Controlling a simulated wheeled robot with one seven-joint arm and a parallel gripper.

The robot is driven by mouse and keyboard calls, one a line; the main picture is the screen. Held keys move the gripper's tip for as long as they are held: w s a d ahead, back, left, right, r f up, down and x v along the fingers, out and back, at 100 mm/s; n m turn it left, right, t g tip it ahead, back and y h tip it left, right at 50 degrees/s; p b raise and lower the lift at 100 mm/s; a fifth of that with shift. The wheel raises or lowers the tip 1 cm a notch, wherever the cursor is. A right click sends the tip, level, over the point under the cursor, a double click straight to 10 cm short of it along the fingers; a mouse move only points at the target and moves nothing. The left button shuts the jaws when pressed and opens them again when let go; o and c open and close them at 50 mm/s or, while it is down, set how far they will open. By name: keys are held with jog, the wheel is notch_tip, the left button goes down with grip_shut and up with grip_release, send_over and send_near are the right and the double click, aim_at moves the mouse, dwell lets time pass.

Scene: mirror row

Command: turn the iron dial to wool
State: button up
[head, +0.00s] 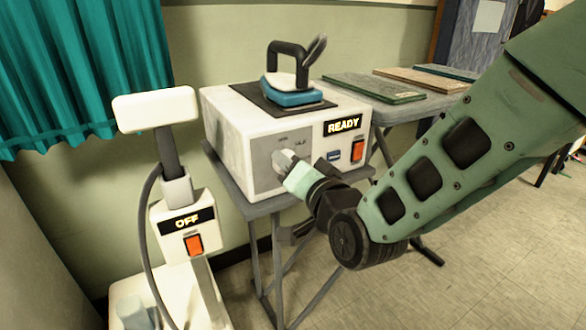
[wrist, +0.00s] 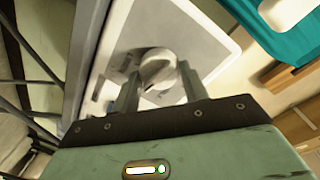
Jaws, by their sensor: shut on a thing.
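The iron station is a white box (head: 228,138) on a grey stand, with a grey dial panel (head: 268,161) on its front. A blue and black iron (head: 291,88) rests on the dark pad on top. The dial (wrist: 158,68) is a round pale knob on that panel. My gripper (wrist: 158,82) has a finger on either side of the dial and is shut on it. In the head view my gripper (head: 290,163) covers most of the dial. The labels around the dial are too small and blurred to read, so I cannot tell its setting.
The box has a lit READY sign (head: 343,125) and an orange switch (head: 358,151) right of the panel. A steamer (head: 186,222) marked OFF stands at left. Folded cloths or boards (head: 372,88) lie on the ironing table behind. The floor at right is clear.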

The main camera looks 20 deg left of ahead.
dwell(0.3)
jog(key=o, duration=1)
jog(key=shift+d, duration=0.1)
jog(key=b+v, duration=0.3)
jog(key=v, duration=0.4)
jog(key=b+v, duration=0.3)
jog(key=v, duration=0.4)
jog(key=shift+s+d+f, duration=0.2)
jog(key=shift+d, duration=0.15)
jog(key=shift+s+d+b, duration=0.1)
jog(key=shift+b, duration=0.6)
